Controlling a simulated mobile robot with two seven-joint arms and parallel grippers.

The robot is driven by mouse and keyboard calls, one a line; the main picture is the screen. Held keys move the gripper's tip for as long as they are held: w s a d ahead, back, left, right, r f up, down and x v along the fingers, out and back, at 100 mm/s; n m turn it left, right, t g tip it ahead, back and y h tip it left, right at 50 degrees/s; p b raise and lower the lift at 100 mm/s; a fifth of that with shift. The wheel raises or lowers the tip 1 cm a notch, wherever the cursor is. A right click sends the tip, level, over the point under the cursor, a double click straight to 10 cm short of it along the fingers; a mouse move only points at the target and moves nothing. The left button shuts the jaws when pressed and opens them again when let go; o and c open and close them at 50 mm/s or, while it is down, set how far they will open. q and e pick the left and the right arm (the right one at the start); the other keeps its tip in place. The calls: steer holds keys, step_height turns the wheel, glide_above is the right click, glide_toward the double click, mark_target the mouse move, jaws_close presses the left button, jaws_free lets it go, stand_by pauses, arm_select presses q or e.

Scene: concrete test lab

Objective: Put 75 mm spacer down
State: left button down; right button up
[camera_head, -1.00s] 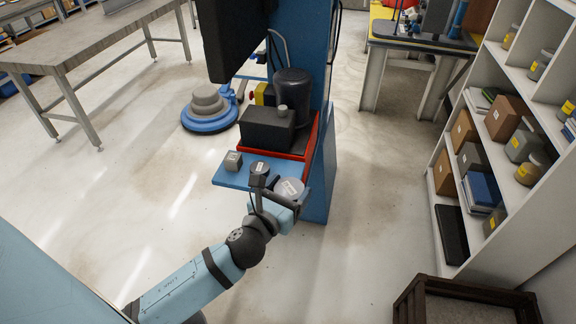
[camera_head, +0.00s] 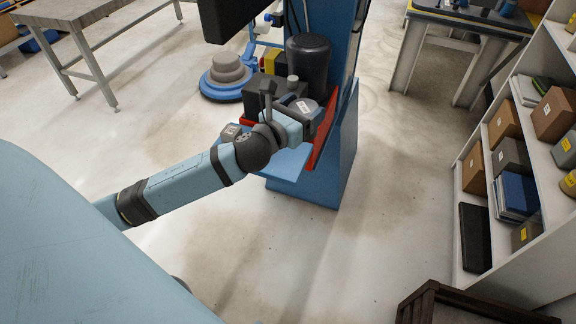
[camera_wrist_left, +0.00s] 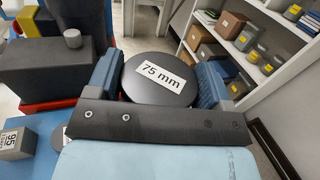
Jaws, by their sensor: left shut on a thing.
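The 75 mm spacer is a dark round disc with a white "75 mm" label (camera_wrist_left: 158,78) in the left wrist view. It sits between the two blue-grey fingers of my left gripper (camera_wrist_left: 165,85), which is shut on it. In the head view my left gripper (camera_head: 298,112) is in front of the blue machine column, over the right part of the blue shelf (camera_head: 287,168). The spacer's grey top (camera_head: 303,105) shows between its fingers. Whether the spacer touches anything below is hidden. My right gripper is in neither view.
A grey block (camera_head: 230,132) labelled 95 stands on the shelf's left; it also shows in the left wrist view (camera_wrist_left: 16,141). Part of another disc (camera_wrist_left: 62,138) shows beside the gripper. Shelving (camera_head: 540,190) is at right.

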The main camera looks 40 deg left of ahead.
arm_select(q)
steer(key=w+a+r+b, duration=0.2)
steer(key=w+a+b, duration=0.2)
steer(key=a, duration=0.2)
steer(key=shift+y, duration=0.3)
steer(key=f+b, duration=0.1)
steer(key=f, duration=0.5)
steer(key=f+b, duration=0.2)
steer(key=f, duration=0.4)
steer(key=a+f+b, duration=0.1)
steer(key=f+b, duration=0.1)
steer(key=f, duration=0.5)
steer(key=shift+w, duration=0.1)
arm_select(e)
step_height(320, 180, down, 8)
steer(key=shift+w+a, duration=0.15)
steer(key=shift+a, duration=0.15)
arm_select(q)
steer(key=shift+c, duration=1.6)
jaws_free()
steer(key=shift+f, duration=0.35)
steer(key=o, duration=0.3)
steer(key=shift+d+r, duration=0.1)
steer(key=shift+r, duration=0.05)
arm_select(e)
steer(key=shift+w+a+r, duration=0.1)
